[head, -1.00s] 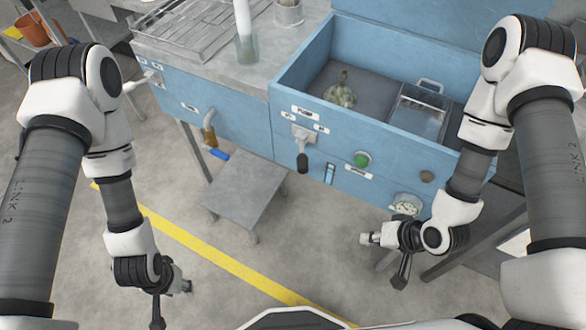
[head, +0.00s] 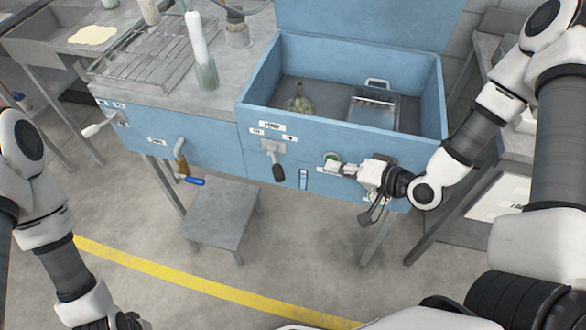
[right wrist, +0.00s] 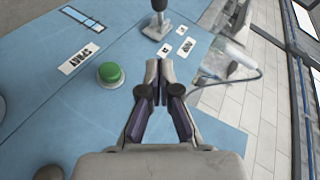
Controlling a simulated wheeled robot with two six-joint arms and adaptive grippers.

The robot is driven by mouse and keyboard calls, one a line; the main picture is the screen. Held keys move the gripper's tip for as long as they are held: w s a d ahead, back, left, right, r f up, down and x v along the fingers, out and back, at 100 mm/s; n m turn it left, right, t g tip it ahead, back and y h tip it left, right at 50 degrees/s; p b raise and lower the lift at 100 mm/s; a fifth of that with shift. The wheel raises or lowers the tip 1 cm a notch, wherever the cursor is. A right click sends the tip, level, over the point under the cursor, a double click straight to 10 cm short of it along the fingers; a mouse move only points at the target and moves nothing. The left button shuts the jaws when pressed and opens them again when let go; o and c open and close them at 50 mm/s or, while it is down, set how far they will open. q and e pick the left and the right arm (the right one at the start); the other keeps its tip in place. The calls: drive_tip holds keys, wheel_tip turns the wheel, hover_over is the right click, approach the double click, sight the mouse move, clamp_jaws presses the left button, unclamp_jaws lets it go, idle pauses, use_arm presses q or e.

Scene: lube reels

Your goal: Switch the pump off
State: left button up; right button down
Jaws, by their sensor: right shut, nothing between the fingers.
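The pump switch is a lever with a black grip (head: 278,171) on the blue front panel, under the PUMP label (head: 271,126). Its grip hangs down, tilted slightly right. In the right wrist view the lever (right wrist: 158,12) shows at the top, partly cut off, beside small white labels (right wrist: 165,48). My right gripper (head: 347,170) is shut and empty, in front of the panel right of the lever and close to the green button (head: 332,157). Its closed fingers show in the right wrist view (right wrist: 158,75). My left arm is at the lower left, its fingers below the frame.
The green button (right wrist: 110,74) has a SPRAY label (right wrist: 78,60). A blue-handled tap (head: 192,180) and a white-handled lever (head: 97,127) are farther left. The open blue basin (head: 443,110) holds a bottle-like object and a basket. A grey step (head: 215,225) stands below.

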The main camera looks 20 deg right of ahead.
approach(276, 164)
drive_tip(key=w+d, duration=0.1)
drive_tip(key=w, duration=0.2)
drive_tip(key=a+f, duration=0.2)
drive_tip(key=a, duration=0.1)
drive_tip(key=shift+w+a+f+p, duration=0.1)
drive_tip(key=shift+w+f+p, duration=0.2)
drive_tip(key=shift+f, duration=0.1)
